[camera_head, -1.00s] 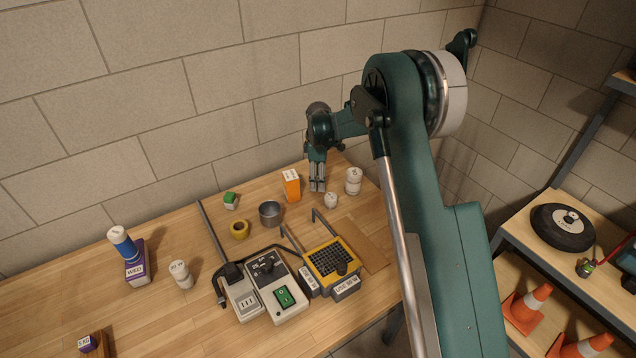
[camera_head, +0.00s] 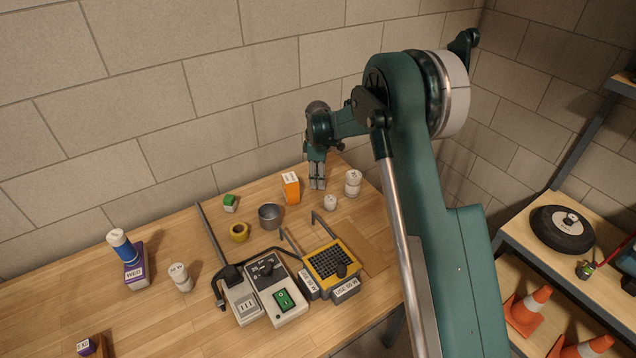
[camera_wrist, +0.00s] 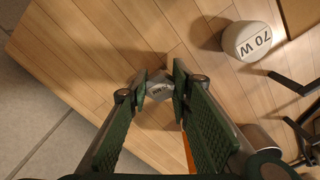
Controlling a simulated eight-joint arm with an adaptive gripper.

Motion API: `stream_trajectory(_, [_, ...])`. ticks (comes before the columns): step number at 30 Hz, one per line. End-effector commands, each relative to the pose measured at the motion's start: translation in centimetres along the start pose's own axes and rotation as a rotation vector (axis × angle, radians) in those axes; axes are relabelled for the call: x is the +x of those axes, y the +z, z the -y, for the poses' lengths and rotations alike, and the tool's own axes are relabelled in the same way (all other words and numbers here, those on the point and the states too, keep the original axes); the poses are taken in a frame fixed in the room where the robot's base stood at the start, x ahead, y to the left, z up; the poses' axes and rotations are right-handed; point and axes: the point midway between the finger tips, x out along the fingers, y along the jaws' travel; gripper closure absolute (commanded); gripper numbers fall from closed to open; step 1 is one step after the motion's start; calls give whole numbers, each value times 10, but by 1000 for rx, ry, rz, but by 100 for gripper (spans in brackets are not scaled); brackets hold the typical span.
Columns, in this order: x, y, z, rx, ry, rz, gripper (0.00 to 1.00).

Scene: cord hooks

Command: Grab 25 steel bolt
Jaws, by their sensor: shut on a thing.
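A small grey steel piece with dark print, which looks like the steel bolt (camera_wrist: 160,88), sits between my fingertips in the wrist view. Its print is too small to read. My gripper (camera_wrist: 159,84) is shut on it, with one finger pad on each side. In the head view my gripper (camera_head: 317,186) points down near the back of the bench, just right of the orange box. The bolt cannot be made out there. I cannot tell whether it still touches the wood.
The orange box (camera_head: 290,187) is close left of my gripper. Small white (camera_head: 330,203) and taller white (camera_head: 353,183) cylinders stand to its right. A metal cup (camera_head: 270,216), yellow ring (camera_head: 239,231) and green block (camera_head: 230,203) are left. Corded devices (camera_head: 274,289) fill the front.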

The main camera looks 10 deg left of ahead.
Motion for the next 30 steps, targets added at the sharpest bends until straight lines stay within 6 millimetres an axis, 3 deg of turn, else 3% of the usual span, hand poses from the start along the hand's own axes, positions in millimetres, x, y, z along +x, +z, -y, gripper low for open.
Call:
stream_trajectory(16, [-75,0,0,0,0,0,92])
stream_trajectory(30, [-87,0,0,0,0,0,92])
